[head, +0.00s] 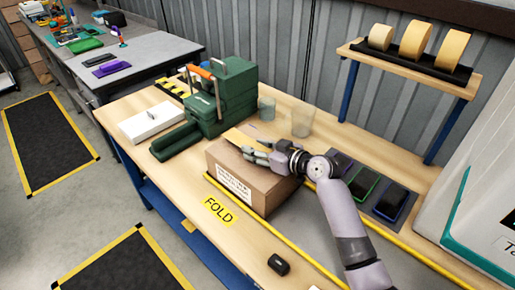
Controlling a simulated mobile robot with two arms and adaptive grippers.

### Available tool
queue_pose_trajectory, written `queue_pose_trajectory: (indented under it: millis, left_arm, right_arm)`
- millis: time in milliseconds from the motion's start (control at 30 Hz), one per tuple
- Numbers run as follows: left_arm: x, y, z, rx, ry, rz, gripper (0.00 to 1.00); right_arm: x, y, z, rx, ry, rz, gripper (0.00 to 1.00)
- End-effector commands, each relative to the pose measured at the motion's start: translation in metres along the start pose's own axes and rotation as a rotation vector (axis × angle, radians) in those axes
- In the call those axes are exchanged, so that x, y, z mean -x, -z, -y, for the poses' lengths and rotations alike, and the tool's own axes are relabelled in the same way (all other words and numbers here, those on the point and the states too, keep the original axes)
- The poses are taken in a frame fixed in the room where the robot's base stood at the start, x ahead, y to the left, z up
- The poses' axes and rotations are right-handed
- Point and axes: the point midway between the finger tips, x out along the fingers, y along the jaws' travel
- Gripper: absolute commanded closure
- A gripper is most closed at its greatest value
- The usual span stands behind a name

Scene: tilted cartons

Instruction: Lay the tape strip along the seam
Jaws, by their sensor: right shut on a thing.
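A brown carton (261,188) with a white printed label stands on the wooden workbench. A tan tape strip (237,137) shows at the carton's far left top edge, by the fingertips of my right gripper (250,153). My right gripper is over the carton's top and is shut on the tape strip. The gripper and wrist hide much of the carton's top, so I cannot see the seam or tell whether the strip touches it. My left gripper is not in view.
A green machine (222,98) and clear cups (302,120) stand behind the carton. A tape-roll shelf (411,68) is at the back right. Dark devices (390,202) lie right of the carton. A small black object (279,264) lies in front. A white box (151,122) sits left.

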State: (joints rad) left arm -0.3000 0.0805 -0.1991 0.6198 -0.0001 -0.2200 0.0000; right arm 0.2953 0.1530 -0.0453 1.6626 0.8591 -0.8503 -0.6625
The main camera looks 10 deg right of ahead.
Motion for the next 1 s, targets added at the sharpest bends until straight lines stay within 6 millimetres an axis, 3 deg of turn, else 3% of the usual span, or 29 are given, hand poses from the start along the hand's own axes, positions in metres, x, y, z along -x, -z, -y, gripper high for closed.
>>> queue_pose_trajectory:
  millis: [167, 200, 500, 733, 1000]
  left_arm:
    - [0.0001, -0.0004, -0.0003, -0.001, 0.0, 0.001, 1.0]
    - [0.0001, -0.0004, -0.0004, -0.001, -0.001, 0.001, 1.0]
    - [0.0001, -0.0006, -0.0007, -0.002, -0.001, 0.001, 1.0]
    - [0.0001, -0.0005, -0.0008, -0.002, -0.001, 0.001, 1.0]
    - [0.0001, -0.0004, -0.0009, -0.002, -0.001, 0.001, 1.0]
  right_arm:
    - [0.0, -0.0004, 0.0, 0.0, 0.0, 0.001, 0.68]
    - [0.0, -0.0004, 0.0, 0.0, 0.0, 0.001, 0.59]
    - [0.0, -0.0004, 0.0001, 0.0, 0.0, 0.001, 0.39]
    - [0.0, -0.0003, 0.0, 0.0, 0.0, 0.001, 0.37]
    - [0.0, -0.0002, 0.0, 0.0, 0.0, 0.001, 0.2]
